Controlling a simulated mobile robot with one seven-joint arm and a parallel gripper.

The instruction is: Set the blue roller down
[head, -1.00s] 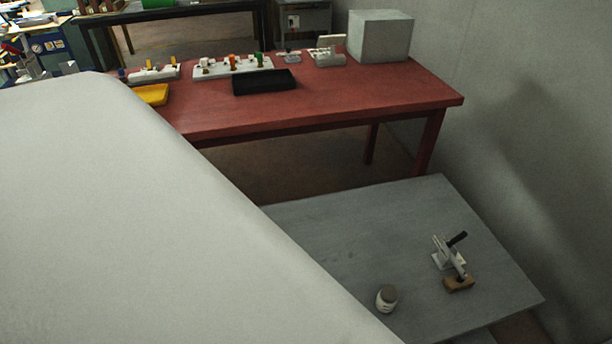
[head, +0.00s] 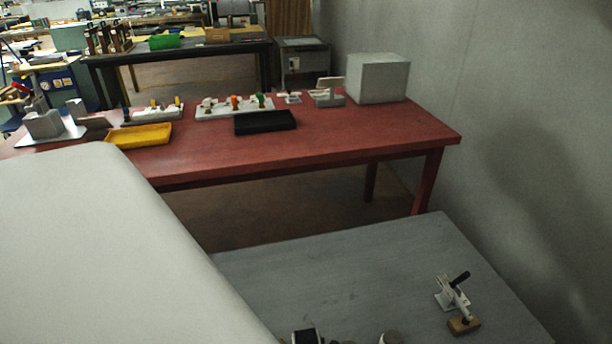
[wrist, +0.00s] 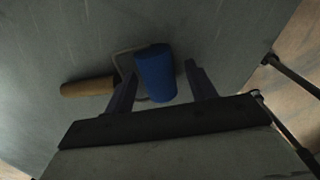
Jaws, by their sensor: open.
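The blue roller (wrist: 155,73) shows in the wrist view, with a wire frame and a wooden handle (wrist: 88,87) pointing left. It appears to lie on the grey table (wrist: 225,35). My gripper (wrist: 161,68) is open, with one dark finger on each side of the blue cylinder. The left finger overlaps the wire frame in the picture. I cannot tell whether either finger touches the roller. The roller is not visible in the head view, where my large pale arm covers the left part.
On the grey table in the head view stand a toggle clamp on a wooden block (head: 463,325) and a jar (head: 390,338) cut by the bottom edge. A red table (head: 330,140) behind holds trays, fixtures and a grey box (head: 378,78). A wall closes the right side.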

